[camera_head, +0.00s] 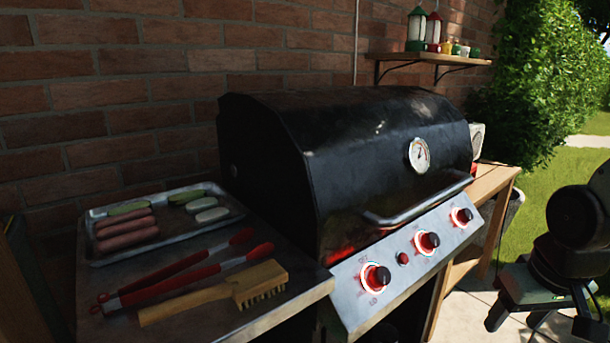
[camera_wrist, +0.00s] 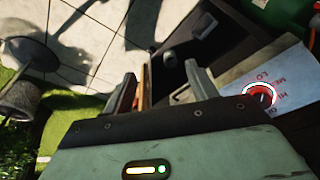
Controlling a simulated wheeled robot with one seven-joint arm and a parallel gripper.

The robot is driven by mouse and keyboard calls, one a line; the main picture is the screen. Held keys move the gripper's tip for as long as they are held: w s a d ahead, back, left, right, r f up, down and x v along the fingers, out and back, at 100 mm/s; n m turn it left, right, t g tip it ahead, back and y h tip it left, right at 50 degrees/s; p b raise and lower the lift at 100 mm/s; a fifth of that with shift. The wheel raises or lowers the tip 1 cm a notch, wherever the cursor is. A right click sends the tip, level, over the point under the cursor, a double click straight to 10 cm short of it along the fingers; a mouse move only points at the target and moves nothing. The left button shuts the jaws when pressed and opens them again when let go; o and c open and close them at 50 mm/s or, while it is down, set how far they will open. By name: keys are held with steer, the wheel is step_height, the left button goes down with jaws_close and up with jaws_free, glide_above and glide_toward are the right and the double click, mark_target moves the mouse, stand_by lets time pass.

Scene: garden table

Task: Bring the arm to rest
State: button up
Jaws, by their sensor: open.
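My gripper (camera_wrist: 162,82) is open in the wrist view, with its two fingers apart and nothing between them. In the head view my gripper (camera_head: 532,300) hangs at the lower right, in front of the grill's right end and clear of it. The black grill (camera_head: 350,150) stands against the brick wall with its lid down. One red-ringed control knob (camera_wrist: 260,95) shows at the right of the wrist view, to the right of my fingers.
A metal tray (camera_head: 92,252) with sausages and other food sits on the left side shelf, beside red-handled tongs (camera_head: 190,278) and a wooden brush (camera_head: 215,293). A wooden side table (camera_head: 490,185) stands right of the grill. Paved floor and grass lie at the right.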

steer(key=s+a+r+n+g, duration=0.1)
steer(key=s+a+n, duration=0.4)
steer(key=a, duration=0.4)
steer(key=s+a+r+n+g, duration=0.1)
steer(key=s+a+n, duration=0.1)
steer(key=s+a, duration=0.6)
step_height(320, 180, up, 14)
steer(key=a+p, duration=0.1)
steer(key=p, duration=1.3)
steer(key=shift+s+a+n+g+y, duration=0.15)
steer(key=shift+s+n+g+y, duration=0.1)
steer(key=shift+n+g+y, duration=0.05)
